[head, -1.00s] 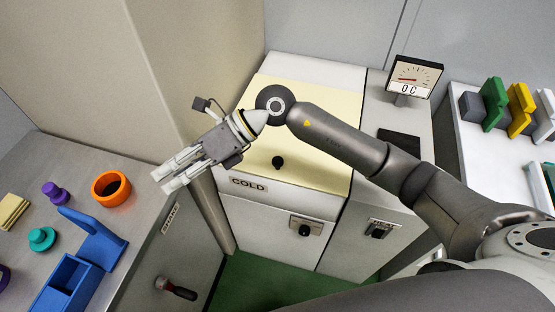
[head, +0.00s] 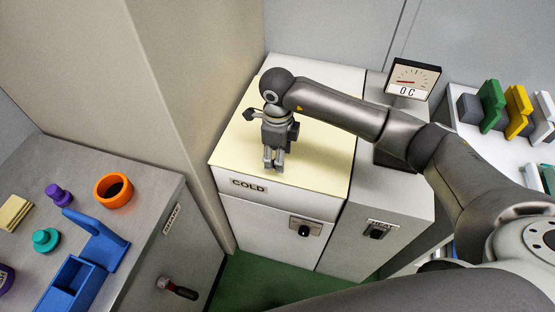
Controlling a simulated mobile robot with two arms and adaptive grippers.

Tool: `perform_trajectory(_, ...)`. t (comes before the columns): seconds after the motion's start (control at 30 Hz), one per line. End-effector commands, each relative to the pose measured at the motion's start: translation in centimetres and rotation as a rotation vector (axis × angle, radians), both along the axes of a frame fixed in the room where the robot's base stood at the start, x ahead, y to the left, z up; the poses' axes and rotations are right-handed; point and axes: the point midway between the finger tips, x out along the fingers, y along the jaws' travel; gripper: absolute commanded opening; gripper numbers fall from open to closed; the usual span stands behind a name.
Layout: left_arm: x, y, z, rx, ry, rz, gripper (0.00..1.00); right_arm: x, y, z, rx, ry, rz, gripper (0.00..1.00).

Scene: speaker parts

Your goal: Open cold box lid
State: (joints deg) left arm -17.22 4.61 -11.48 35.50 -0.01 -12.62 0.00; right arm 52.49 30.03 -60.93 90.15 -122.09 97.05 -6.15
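The cold box (head: 270,217) stands in the middle, a white cabinet with a "COLD" label on its front. Its pale yellow lid (head: 323,160) lies flat on top and looks closed. My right gripper (head: 273,166) points down over the front part of the lid, where the small dark lid knob is. The knob is hidden behind or between the fingers. The fingers look close together, but I cannot tell whether they hold the knob. My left gripper is out of view.
A "HEAT" cabinet (head: 390,215) adjoins at right, with a 0 C gauge (head: 413,79) behind. A steel bench (head: 145,215) at left holds an orange ring (head: 113,190) and blue parts (head: 98,243). Coloured brackets (head: 518,108) stand on a white shelf at right.

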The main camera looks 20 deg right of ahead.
Motion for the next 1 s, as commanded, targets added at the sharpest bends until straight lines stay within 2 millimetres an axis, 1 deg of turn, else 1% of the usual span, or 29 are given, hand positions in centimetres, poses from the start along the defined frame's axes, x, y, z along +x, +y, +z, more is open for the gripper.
perform_trajectory(0.1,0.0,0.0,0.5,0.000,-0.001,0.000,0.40,-0.1,0.1,-1.8,0.001,0.002,-0.001,0.49)
perform_trajectory(0.23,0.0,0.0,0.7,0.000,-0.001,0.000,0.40,0.0,0.0,-3.2,0.002,0.001,-0.001,0.49)
perform_trajectory(0.4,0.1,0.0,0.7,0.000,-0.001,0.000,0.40,0.0,0.0,-3.9,0.001,-0.002,0.000,0.49)
perform_trajectory(0.6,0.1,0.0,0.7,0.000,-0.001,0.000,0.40,0.0,0.1,-3.9,0.002,-0.001,0.000,0.49)
perform_trajectory(0.67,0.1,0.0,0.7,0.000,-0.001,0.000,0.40,0.0,0.1,-3.9,0.002,-0.001,0.000,0.42)
perform_trajectory(0.9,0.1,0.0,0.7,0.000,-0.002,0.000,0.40,0.0,0.1,-3.9,0.002,-0.001,0.000,0.11)
perform_trajectory(1.0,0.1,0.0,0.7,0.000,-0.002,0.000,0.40,0.0,0.1,-3.9,0.002,-0.001,0.000,0.00)
